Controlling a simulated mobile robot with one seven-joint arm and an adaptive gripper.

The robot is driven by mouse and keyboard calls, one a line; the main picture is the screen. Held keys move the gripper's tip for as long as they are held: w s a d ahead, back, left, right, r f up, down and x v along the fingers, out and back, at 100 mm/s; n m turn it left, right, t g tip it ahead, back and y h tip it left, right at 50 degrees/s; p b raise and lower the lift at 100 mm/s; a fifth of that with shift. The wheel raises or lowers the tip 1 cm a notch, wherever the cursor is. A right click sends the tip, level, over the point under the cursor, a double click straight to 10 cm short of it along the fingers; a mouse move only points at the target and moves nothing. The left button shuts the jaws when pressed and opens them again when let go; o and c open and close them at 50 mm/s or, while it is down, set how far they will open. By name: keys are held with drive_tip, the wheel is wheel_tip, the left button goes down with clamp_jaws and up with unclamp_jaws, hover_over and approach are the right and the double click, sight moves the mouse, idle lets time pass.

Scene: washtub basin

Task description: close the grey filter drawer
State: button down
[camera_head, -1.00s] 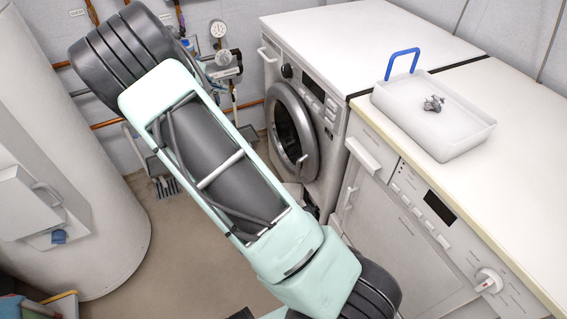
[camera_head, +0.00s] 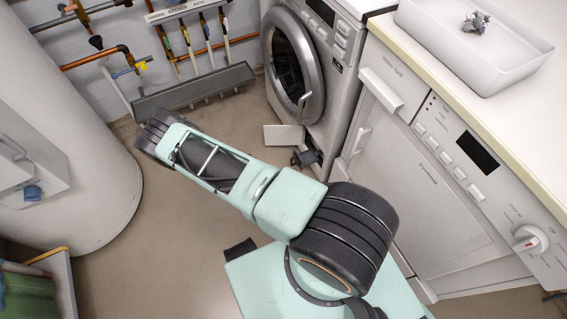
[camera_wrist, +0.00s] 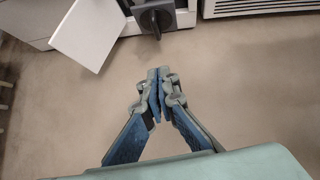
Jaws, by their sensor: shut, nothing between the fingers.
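A dark grey filter part with a knob-like front, which I take for the filter drawer (camera_head: 306,157), sticks out low at the washing machine's foot in the head view. It also shows at the top of the wrist view (camera_wrist: 155,17). A white flap (camera_head: 283,136) stands open beside it, on its left; the wrist view shows this flap too (camera_wrist: 88,33). My gripper (camera_wrist: 158,76) is shut and empty in the wrist view, over bare floor and apart from the drawer. I cannot make out my gripper in the head view.
The washing machine (camera_head: 330,75) stands beside a white appliance (camera_head: 415,170) with a control panel. A white tray (camera_head: 480,60) sits on the worktop. A tall white tank (camera_head: 70,120) stands at left. Pipes run along the back wall. The floor between is clear.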

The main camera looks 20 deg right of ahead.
drive_tip(key=d+r+b+x, duration=0.2)
drive_tip(key=b+x, duration=0.1)
drive_tip(key=x, duration=1)
drive_tip(key=shift+b, duration=0.35)
drive_tip(key=shift+w, duration=0.1)
drive_tip(key=b, duration=0.2)
approach(312, 157)
drive_tip(key=d, duration=0.2)
drive_tip(key=d+f, duration=0.1)
drive_tip(key=d, duration=0.1)
drive_tip(key=w+d+f, duration=0.1)
drive_tip(key=shift+d+f, duration=0.15)
drive_tip(key=shift+d, duration=0.25)
drive_tip(key=shift+w+d, duration=0.1)
drive_tip(key=shift+d, duration=0.4)
